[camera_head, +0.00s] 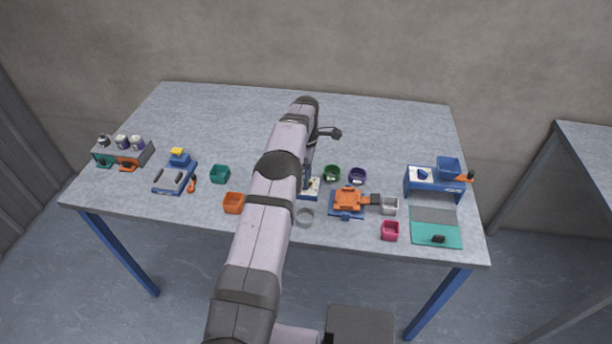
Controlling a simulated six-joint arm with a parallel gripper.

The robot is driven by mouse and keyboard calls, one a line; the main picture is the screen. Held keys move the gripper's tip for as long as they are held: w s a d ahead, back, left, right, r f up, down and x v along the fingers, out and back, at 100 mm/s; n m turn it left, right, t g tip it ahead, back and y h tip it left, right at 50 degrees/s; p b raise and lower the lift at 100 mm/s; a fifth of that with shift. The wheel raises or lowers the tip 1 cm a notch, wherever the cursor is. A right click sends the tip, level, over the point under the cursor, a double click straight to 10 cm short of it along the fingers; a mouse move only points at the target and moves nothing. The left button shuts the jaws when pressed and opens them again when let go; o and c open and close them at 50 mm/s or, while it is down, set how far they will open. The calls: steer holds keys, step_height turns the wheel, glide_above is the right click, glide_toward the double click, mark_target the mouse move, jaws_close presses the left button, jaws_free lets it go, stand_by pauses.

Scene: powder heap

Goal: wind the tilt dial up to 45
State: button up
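A blue stand (436,186) with a white face and a dark blue marking is at the right of the table. A blue hopper (449,168) with an orange handle (466,178) sits on its right end. A second small blue and white device (312,188) shows partly behind my arm, mid-table. I cannot tell for certain which of them carries the tilt dial, and no scale reading is legible. My arm crosses the middle of the picture and bends down behind its own links. My gripper's fingers are hidden there, so its hold does not show.
An orange and blue device (348,201) stands right of my arm, with small cups and a teal board (436,232) nearby. Left are an orange box (234,203), a green box (220,174), a blue unit (175,178) and a bottle rack (125,154). The table's back (220,105) is clear.

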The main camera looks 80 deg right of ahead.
steer(key=shift+c, duration=0.7)
jaws_close()
steer(key=shift+m, duration=0.4)
steer(key=shift+m+b, duration=0.5)
steer(key=shift+m, duration=0.1)
steer(key=shift+m+b, duration=0.3)
steer(key=shift+m, duration=1.5)
steer(key=shift+o, duration=0.7)
jaws_free()
